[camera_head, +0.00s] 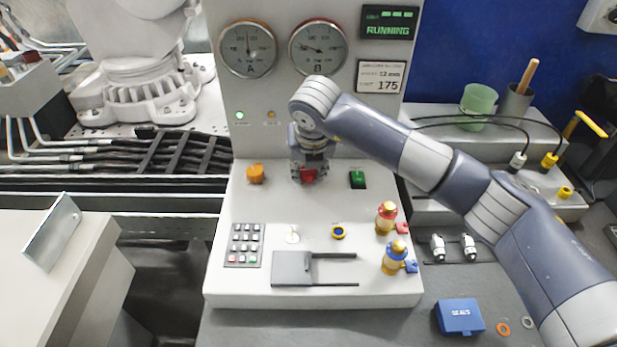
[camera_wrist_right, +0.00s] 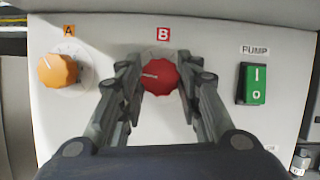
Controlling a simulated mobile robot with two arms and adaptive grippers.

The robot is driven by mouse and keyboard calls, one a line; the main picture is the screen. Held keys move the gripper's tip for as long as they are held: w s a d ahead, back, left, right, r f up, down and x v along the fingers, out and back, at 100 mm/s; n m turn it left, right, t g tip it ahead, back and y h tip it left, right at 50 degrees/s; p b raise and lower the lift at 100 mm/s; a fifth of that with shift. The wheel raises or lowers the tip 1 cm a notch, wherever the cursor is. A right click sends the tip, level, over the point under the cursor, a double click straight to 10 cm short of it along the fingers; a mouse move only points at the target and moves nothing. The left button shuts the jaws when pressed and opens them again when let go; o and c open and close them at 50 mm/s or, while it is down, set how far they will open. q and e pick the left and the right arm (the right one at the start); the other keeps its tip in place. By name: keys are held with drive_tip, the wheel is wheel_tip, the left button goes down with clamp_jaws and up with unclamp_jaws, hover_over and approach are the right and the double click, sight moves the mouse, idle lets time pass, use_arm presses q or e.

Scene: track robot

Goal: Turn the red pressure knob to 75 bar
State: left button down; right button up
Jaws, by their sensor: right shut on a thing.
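The red knob under the B label shows in the right wrist view (camera_wrist_right: 159,76) and, partly covered, in the head view (camera_head: 308,175). It sits on the sloped front of the pale console. A pale pointer line on it points left. My right gripper (camera_wrist_right: 159,64) has one finger on each side of the red knob and is shut on it. In the head view the right gripper (camera_head: 307,168) reaches down to the knob from above. Gauge B (camera_head: 318,47) stands above, its needle pointing left and slightly up. My left gripper is not in view.
An orange knob A (camera_head: 255,173) is left of the red knob; a green pump switch (camera_head: 357,179) is right. Gauge A (camera_head: 248,49) is beside gauge B. A keypad (camera_head: 243,245), brass fittings (camera_head: 387,217) and a blue box (camera_head: 460,317) are nearer the front.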

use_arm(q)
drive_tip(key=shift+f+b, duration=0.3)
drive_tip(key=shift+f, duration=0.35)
use_arm(e)
drive_tip(key=shift+m, duration=0.5)
drive_tip(key=o, duration=1)
drive_tip(key=shift+o, duration=0.2)
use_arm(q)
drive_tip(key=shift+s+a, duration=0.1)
use_arm(e)
drive_tip(key=v, duration=1.2)
drive_tip(key=shift+a, duration=0.2)
drive_tip(key=shift+r, duration=0.1)
